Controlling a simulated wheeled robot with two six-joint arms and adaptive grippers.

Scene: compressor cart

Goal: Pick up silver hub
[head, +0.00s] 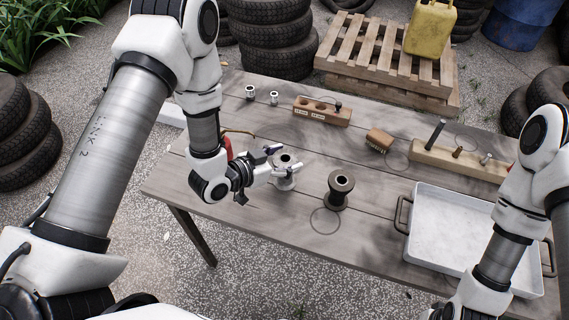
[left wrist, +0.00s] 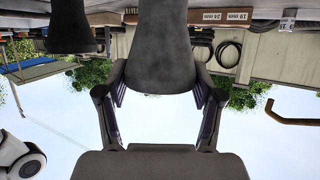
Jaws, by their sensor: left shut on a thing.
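The silver hub (head: 285,159) is a pale grey spool with a hole in its top, near the table's front left in the head view. My left gripper (head: 278,169) reaches in from the left and is shut on the silver hub. In the left wrist view the hub (left wrist: 155,50) fills the space between both fingers. It looks upright; I cannot tell whether its base touches the table. A dark hub (head: 340,189) stands upright to its right, apart from it. It also shows in the left wrist view (left wrist: 70,28). My right gripper is out of view.
A grey metal tray (head: 424,254) with handles lies at the table's right. Behind are a wooden socket block (head: 321,113), a brush (head: 379,140), a peg board (head: 459,160) and two small sockets (head: 262,95). Bare wooden table (head: 262,218) lies in front.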

